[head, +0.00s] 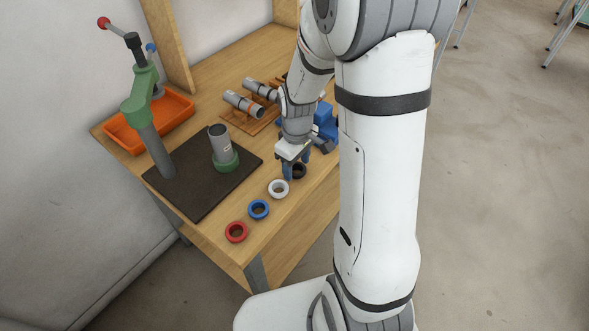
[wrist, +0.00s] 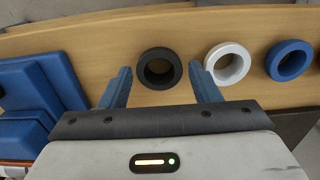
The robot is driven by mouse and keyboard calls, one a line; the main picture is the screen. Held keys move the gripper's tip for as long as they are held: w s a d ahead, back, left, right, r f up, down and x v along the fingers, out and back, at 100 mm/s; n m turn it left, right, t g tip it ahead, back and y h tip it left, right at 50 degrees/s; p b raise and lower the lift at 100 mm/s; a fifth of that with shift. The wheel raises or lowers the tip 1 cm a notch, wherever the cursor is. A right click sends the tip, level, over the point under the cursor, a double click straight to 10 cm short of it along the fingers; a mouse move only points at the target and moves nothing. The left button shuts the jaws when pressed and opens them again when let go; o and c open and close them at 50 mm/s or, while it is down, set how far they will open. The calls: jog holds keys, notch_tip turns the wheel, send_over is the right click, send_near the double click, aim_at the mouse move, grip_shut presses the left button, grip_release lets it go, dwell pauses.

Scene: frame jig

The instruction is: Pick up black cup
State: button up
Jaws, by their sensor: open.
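The black cup is a short black ring (wrist: 159,87) with an open middle, lying on the wooden table. In the wrist view it sits between and just beyond the tips of my gripper's two blue fingers (wrist: 160,78). In the head view the black cup (head: 299,171) is partly hidden by my gripper (head: 292,174). My gripper is open and empty, pointing down at the cup. I cannot tell the exact height of the fingertips above the table.
A white ring (head: 278,188), a blue ring (head: 259,210) and a red ring (head: 236,232) lie in a row along the table's front edge. A dark mat (head: 190,205) bears a green press (head: 142,100) and a grey cylinder (head: 219,145). Blue blocks (wrist: 40,90) lie left in the wrist view.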

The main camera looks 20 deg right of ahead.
jog(key=shift+f, duration=0.35)
jog(key=shift+c, duration=0.3)
jog(key=c, duration=0.7)
